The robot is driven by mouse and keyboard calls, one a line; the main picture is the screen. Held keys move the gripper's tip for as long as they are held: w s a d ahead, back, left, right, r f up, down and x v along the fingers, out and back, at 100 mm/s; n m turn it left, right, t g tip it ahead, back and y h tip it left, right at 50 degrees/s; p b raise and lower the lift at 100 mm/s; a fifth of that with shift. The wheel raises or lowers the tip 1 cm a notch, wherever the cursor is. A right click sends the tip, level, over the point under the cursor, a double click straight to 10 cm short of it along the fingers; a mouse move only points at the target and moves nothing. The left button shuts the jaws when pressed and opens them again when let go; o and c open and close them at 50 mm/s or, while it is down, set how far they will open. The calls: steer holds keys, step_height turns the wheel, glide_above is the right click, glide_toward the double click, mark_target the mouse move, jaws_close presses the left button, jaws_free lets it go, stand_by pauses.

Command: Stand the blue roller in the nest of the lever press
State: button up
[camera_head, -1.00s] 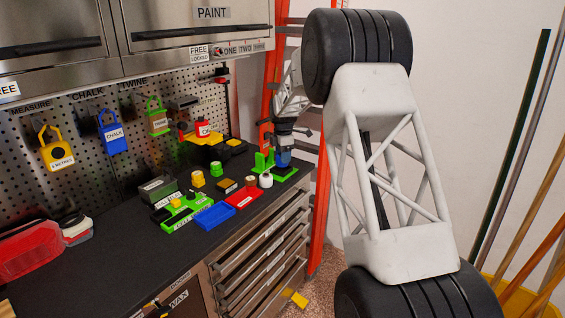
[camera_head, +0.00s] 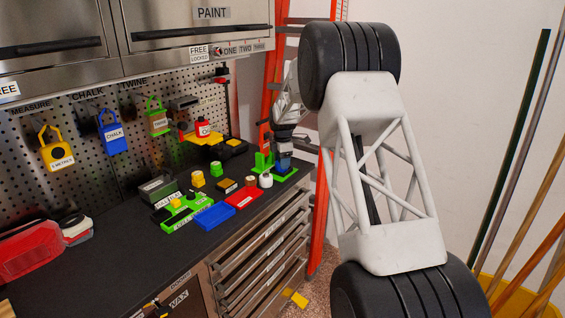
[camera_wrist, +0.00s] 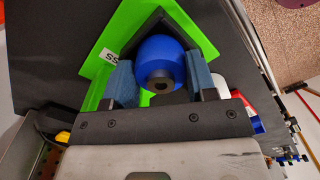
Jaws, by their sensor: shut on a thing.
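The blue roller (camera_wrist: 160,58) is between the two blue-grey pads of my gripper (camera_wrist: 161,82) in the wrist view, its round end with a dark centre facing the camera. My gripper is shut on it. The green lever press (camera_wrist: 98,70) surrounds the roller on its far side, and a black V-shaped part (camera_wrist: 128,50) lies right behind the roller. In the head view my gripper (camera_head: 283,162) is low over the base of the green press (camera_head: 262,162) at the bench's right end. I cannot tell whether the roller touches the nest floor; its lower end is hidden.
Left of the press on the dark bench (camera_head: 110,245) stand a white bottle (camera_head: 266,180), a red tray (camera_head: 243,198), a blue tray (camera_head: 214,216) and a green tray (camera_head: 187,217). An orange ladder (camera_head: 322,215) stands beside the bench's right end.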

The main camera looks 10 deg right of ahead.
steer(key=shift+f, duration=0.3)
steer(key=o, duration=0.9)
steer(key=shift+r, duration=0.2)
step_height(320, 180, up, 12)
stand_by(0.3)
stand_by(0.4)
stand_by(0.4)
